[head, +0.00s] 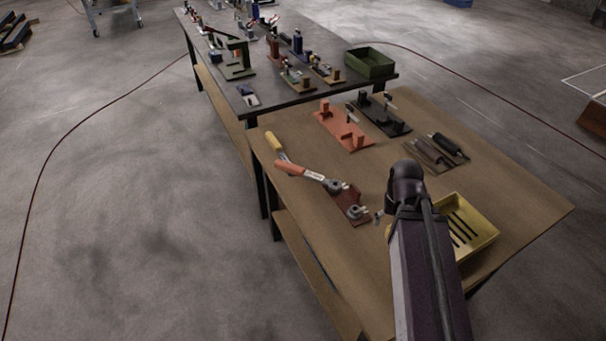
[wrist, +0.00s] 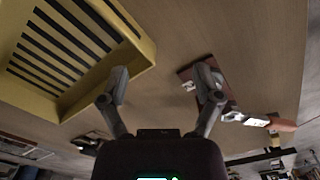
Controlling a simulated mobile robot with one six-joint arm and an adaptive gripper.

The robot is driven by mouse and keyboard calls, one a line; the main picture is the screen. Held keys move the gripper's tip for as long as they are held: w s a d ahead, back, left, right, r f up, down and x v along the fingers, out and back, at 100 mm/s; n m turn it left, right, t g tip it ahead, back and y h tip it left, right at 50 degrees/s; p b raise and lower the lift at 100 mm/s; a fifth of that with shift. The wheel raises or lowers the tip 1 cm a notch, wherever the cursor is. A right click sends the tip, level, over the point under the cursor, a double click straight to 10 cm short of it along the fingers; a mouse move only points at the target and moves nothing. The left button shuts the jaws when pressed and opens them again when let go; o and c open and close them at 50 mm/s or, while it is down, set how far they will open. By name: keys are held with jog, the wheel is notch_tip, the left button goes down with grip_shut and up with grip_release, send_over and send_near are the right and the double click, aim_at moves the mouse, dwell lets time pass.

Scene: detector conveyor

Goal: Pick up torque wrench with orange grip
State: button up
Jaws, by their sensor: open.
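The torque wrench with the orange grip (head: 290,168) lies at the left edge of the near brown table. Its pale shaft runs right to a grey head by a dark red plate (head: 340,207). In the wrist view the orange grip (wrist: 283,124) shows at the right, with a white-labelled shaft. A second wrench with a yellow grip (head: 272,142) lies just behind it. My gripper (wrist: 160,70) is open and empty, its two fingers spread above the table between the yellow tray and the dark red plate. In the head view my arm mostly hides it.
A yellow slotted tray (head: 482,238) stands right of my arm. A salmon-red fixture (head: 340,130), a black fixture (head: 385,118) and dark tools (head: 432,150) stand farther back. A dark table (head: 310,98) behind holds a green bin (head: 369,64). The table's right part is bare.

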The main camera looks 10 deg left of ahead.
notch_tip(320, 180, up, 7)
jog(key=m+p, duration=0.7)
jog(key=m, duration=1.5)
send_over(297, 168)
jog(key=shift+f, duration=0.15)
jog(key=shift+f, duration=0.1)
notch_tip(297, 168, down, 8)
jog(key=b, duration=0.9)
jog(key=shift+f, duration=0.25)
jog(key=shift+f, duration=0.1)
jog(key=shift+w+f+b, duration=0.1)
jog(key=shift+f+b, duration=2.4)
jog(key=shift+b, duration=0.05)
